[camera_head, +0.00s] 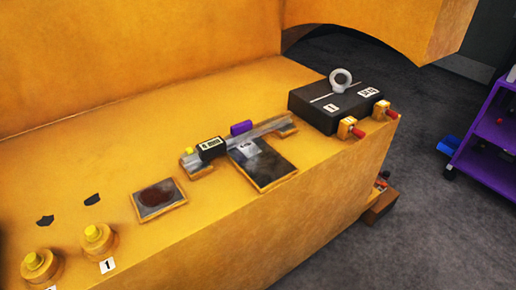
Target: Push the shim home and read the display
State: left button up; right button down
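A small dark box with a pale readout, the display (210,147), sits on a grey metal bar (270,128) that lies across the yellow surface; its digits are too small to read. A purple piece (241,127) stands at the bar's back edge. A dark grey plate (264,165) with a white label lies in front of the bar, its back edge meeting or passing under it; I cannot tell which. I cannot tell for certain which piece is the shim. Neither gripper is in view.
A black block (313,117) with a ring on top stands at the right, with red-tipped pins (356,131) in front. A framed plate with a dark red patch (157,197) and yellow-capped knobs (95,233) are at the left. A purple cart (490,140) stands on the floor.

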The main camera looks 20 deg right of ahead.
aim_at(249, 149)
jog(key=u, duration=0.85)
jog(key=l+u, duration=0.4)
jog(key=k+l+u, duration=0.15)
jog(key=l+u, duration=0.3)
jog(key=k+l+u, duration=0.2)
jog(key=l+u, duration=0.2)
jog(key=k+l+u, duration=0.1)
jog(key=k+l, duration=0.2)
jog(key=l, duration=0.25)
jog(key=k+l, duration=0.35)
jog(key=l, duration=0.2)
jog(key=k+l+u, duration=0.15)
jog(key=k+l, duration=0.2)
jog(key=l, duration=0.2)
